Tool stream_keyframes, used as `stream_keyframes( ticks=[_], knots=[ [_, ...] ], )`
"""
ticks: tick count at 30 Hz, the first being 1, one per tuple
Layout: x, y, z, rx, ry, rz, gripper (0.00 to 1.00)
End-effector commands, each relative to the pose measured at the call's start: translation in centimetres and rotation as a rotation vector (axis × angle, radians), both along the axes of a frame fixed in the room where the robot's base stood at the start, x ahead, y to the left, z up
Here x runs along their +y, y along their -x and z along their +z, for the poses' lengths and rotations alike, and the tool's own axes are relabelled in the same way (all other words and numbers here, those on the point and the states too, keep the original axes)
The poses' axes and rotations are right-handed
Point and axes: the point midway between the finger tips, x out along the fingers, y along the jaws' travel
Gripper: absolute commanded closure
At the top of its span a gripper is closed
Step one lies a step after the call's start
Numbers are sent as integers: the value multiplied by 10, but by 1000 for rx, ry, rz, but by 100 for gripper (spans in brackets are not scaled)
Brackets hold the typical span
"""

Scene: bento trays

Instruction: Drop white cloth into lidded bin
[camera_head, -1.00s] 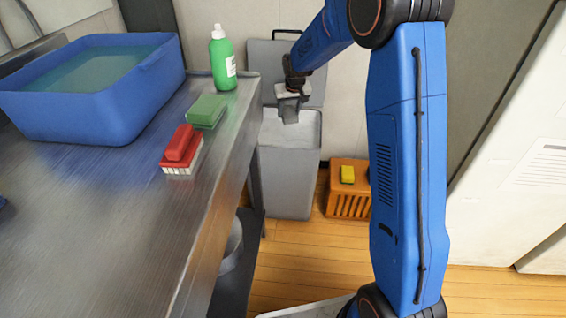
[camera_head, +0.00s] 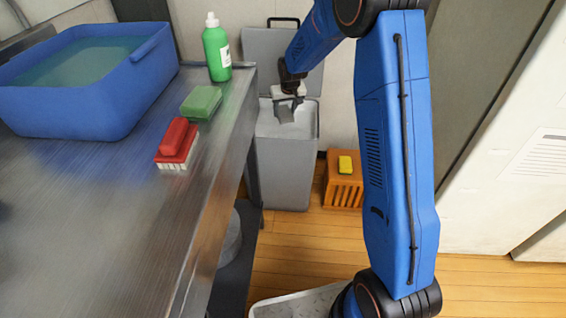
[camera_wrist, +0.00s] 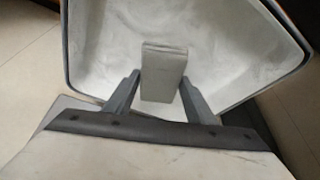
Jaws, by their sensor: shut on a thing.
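The lidded bin (camera_head: 284,172) is a tall grey box on the floor past the counter's end. Its lid (camera_head: 262,48) stands open at the back, against the wall. My gripper (camera_head: 287,100) points down over the bin's open mouth. It is shut on the white cloth (camera_head: 285,113), which looks like a small pale grey folded piece. In the wrist view the cloth (camera_wrist: 164,74) sits between the two fingertips, with the bin's pale inside (camera_wrist: 105,45) around and behind it. I cannot tell exactly how far the cloth is below the rim.
A metal counter (camera_head: 110,225) on the left holds a blue water basin (camera_head: 75,105), a green bottle (camera_head: 217,52), a green sponge (camera_head: 201,102) and a red brush (camera_head: 177,140). An orange crate (camera_head: 342,190) with a yellow block (camera_head: 345,165) stands right of the bin.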

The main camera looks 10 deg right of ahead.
Motion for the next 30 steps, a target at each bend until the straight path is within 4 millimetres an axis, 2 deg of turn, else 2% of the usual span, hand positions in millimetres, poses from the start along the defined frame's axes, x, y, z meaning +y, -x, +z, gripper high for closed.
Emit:
stream_keyframes(
  ticks=[6,7,9,10,21,26,30],
  knots=[
    [0,0,0,0,0,0,75],
    [0,0,0,0,0,0,48],
    [0,0,0,0,0,0,31],
    [0,0,0,0,0,0,28],
    [0,1,4,-2,0,0,28],
    [0,8,22,-3,0,0,28],
    [-1,19,47,-3,0,0,28]
  ],
)
